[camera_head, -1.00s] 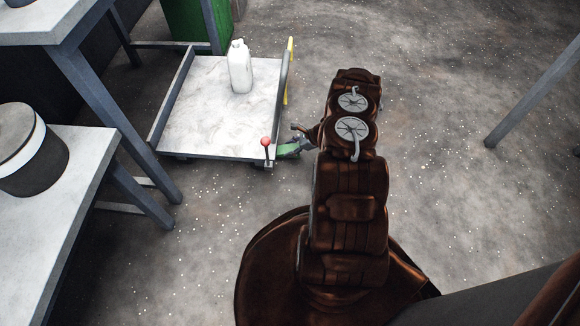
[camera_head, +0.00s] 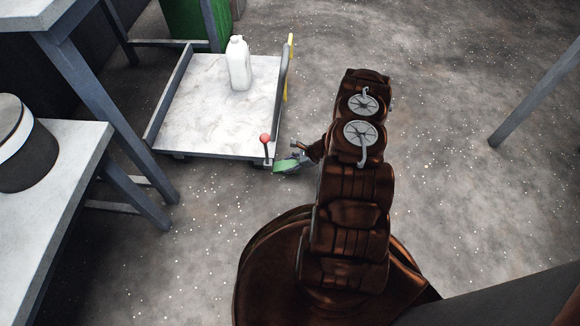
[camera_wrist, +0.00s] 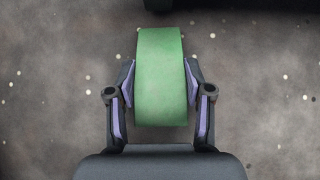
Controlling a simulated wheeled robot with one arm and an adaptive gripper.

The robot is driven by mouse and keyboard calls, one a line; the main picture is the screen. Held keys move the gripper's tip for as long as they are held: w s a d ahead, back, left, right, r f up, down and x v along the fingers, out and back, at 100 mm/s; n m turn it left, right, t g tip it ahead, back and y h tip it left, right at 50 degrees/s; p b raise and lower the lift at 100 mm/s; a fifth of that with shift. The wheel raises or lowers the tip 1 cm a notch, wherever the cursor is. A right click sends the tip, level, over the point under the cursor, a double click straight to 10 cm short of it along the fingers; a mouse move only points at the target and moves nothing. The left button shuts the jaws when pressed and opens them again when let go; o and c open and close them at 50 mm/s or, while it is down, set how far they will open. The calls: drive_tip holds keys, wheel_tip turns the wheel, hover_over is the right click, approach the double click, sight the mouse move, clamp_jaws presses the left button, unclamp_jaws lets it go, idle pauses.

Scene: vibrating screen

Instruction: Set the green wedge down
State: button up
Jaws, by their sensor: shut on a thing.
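The green wedge (camera_wrist: 160,80) is held between the two purple-padded fingers of my gripper (camera_wrist: 161,92) in the wrist view. Bare speckled floor shows around and beyond it. In the head view the wedge (camera_head: 287,166) is small, beside the front right corner of the low cart. My gripper (camera_head: 301,157) is shut on it there, partly hidden by my arm. I cannot tell whether the wedge touches the floor.
The low cart (camera_head: 205,120) carries a white jug (camera_head: 238,64), and a red-knobbed lever (camera_head: 266,146) stands at its front right corner. A table (camera_head: 50,200) with a dark bucket (camera_head: 22,150) is at left. Open floor (camera_head: 440,180) lies to the right.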

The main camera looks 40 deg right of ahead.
drive_tip(key=shift+f, duration=0.1)
drive_tip(key=o, duration=1.2)
drive_tip(key=shift+c, duration=0.2)
drive_tip(key=p+v, duration=0.4)
drive_tip(key=v, duration=0.8)
drive_tip(key=shift+p, duration=0.4)
